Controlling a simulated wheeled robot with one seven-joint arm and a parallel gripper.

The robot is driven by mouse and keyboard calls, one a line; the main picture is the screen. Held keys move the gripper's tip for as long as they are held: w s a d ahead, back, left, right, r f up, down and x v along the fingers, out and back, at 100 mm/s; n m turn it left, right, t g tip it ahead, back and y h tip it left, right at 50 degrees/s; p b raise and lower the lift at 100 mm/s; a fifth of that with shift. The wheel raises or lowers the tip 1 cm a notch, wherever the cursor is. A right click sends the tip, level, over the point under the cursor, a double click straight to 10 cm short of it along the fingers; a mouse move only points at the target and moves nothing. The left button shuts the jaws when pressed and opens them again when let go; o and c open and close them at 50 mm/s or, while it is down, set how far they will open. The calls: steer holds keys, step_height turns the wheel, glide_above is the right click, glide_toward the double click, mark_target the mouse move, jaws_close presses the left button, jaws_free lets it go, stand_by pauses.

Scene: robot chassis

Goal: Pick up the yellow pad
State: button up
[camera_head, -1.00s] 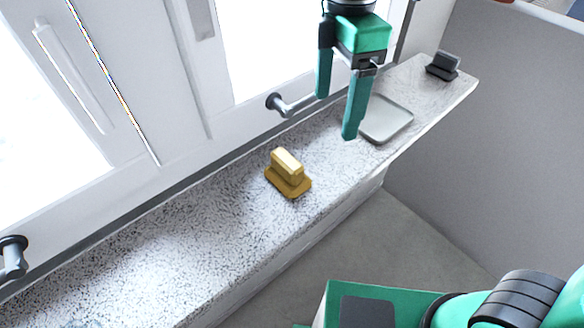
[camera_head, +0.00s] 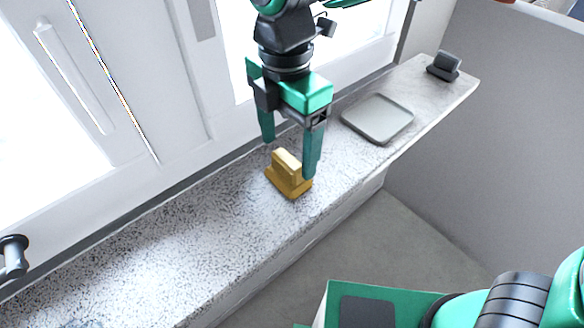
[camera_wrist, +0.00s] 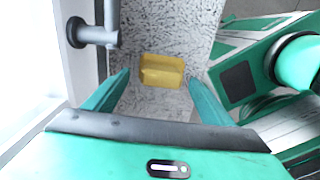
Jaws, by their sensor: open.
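The yellow pad (camera_head: 289,181) is a block with a raised grip on a wider base. It sits on the speckled stone sill in the head view. My gripper (camera_head: 289,156) is open and empty, with its two green fingers pointing down above and just behind the pad. One fingertip overlaps the pad's right edge in this view; I cannot tell whether they touch. In the wrist view the pad (camera_wrist: 161,71) lies ahead, between the lines of the two spread fingers (camera_wrist: 160,88), and appears beyond their tips.
The speckled sill (camera_head: 165,262) runs along a white window frame with a grey handle (camera_head: 13,258) at left. A grey square tray (camera_head: 378,118) and a small dark grey pad (camera_head: 443,66) lie farther right. The sill left of the pad is clear.

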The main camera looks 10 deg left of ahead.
mark_target(287, 158)
steer(key=shift+s+f, duration=0.2)
steer(key=shift+f, duration=1.5)
steer(key=c, duration=1.2)
steer(key=shift+r, duration=0.15)
step_height(287, 158, up, 4)
steer(key=shift+r, duration=0.1)
steer(key=s+a+r, duration=0.4)
steer(key=s+a, duration=0.1)
steer(key=s+a+r, duration=0.2)
steer(key=s+a, duration=0.1)
steer(key=shift+s+r, duration=0.25)
steer(key=shift+r, duration=0.05)
